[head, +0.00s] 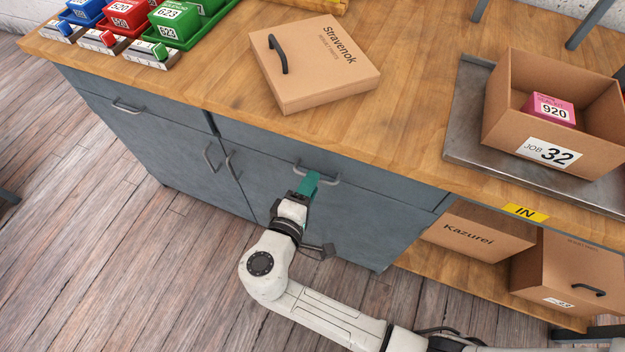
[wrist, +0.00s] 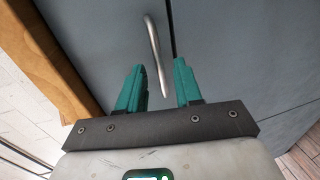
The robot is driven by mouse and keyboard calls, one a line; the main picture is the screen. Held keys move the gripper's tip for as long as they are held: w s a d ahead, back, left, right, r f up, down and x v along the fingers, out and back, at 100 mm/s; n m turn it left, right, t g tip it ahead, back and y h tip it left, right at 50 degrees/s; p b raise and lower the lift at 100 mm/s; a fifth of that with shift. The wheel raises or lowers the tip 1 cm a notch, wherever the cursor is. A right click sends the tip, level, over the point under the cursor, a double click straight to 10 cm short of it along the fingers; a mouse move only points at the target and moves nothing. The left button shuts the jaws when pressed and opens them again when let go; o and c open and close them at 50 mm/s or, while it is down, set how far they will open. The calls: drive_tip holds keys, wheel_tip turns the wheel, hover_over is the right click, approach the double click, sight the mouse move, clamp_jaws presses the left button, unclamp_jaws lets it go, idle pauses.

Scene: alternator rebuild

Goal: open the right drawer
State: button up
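The right drawer (head: 260,140) is a grey-blue front under the wooden worktop and looks closed. Its metal bar handle (head: 330,181) is partly hidden behind my gripper (head: 311,178) in the head view. In the wrist view my gripper (wrist: 159,66) is open, with its two teal fingers apart. The handle (wrist: 153,45) runs through the gap between them in the picture, with clear space on both sides. I cannot tell whether the fingertips reach as deep as the bar.
Below are cupboard doors with upright handles (head: 231,165). The left drawer has its own handle (head: 127,107). On the worktop stand a Stravenok box (head: 305,85), coloured bins (head: 175,22) and a Job 32 box (head: 503,125) on a metal tray (head: 463,125). The floor in front looks clear.

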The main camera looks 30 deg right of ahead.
drive_tip(key=shift+x, duration=0.95)
clamp_jaws()
idle(0.8)
